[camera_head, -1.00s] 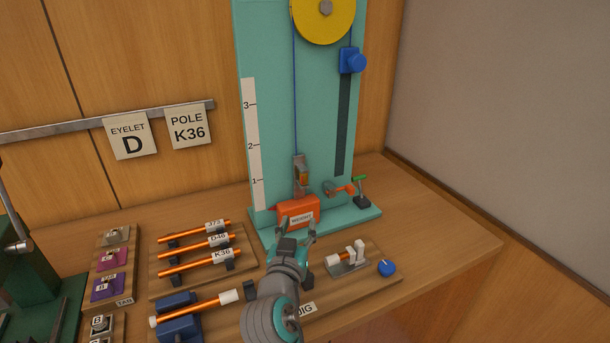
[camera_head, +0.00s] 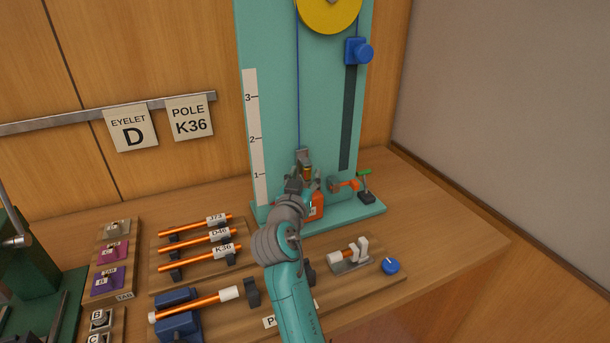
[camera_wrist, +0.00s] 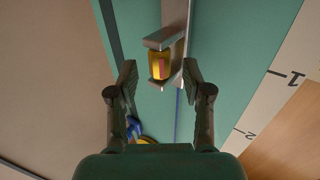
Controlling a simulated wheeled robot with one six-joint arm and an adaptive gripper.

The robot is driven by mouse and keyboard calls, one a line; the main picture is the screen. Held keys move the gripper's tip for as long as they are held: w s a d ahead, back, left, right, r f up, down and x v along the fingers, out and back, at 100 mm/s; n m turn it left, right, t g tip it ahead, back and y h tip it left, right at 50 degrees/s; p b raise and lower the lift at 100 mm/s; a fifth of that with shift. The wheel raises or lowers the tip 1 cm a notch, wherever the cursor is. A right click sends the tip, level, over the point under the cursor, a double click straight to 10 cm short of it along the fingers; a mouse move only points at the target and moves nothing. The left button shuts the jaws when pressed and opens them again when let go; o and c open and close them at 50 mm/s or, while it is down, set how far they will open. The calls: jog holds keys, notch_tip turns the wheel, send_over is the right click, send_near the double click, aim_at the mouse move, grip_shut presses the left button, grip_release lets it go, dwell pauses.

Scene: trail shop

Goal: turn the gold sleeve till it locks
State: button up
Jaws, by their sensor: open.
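The gold sleeve (camera_wrist: 160,66) sits in a grey metal bracket on the teal board; a red stripe shows on its face. In the head view the gold sleeve (camera_head: 307,170) is small, above the orange weight (camera_head: 317,204), and partly covered by my gripper (camera_head: 304,178). In the wrist view my gripper (camera_wrist: 160,82) is open. Its two fingers stand left and right of the sleeve, with gaps on both sides. I cannot tell from these views whether the fingertips are level with the sleeve in depth.
The teal board (camera_head: 270,110) carries a scale strip, a blue cord, a yellow pulley (camera_head: 328,12) and a blue slider (camera_head: 357,52). An orange clip and a green-handled lever (camera_head: 366,186) stand right of my gripper. Orange poles (camera_head: 195,243) lie on racks at left.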

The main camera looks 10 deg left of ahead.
jog(key=shift+w, duration=0.4)
jog(key=shift+c, duration=0.3)
grip_shut()
jog(key=shift+a+m+h, duration=0.1)
jog(key=shift+m+h, duration=0.2)
jog(key=shift+h, duration=0.2)
jog(key=shift+a+m+h, duration=0.25)
jog(key=shift+m+h, duration=0.55)
jog(key=shift+h, duration=0.4)
jog(key=shift+w+a+m+g+h, duration=0.15)
jog(key=shift+m+g+h, duration=1)
jog(key=shift+h, duration=0.7)
jog(key=shift+w+a+m+g+h, duration=0.1)
jog(key=shift+m+g+h, duration=0.75)
jog(key=shift+m+h, duration=0.8)
jog(key=shift+h, duration=0.3)
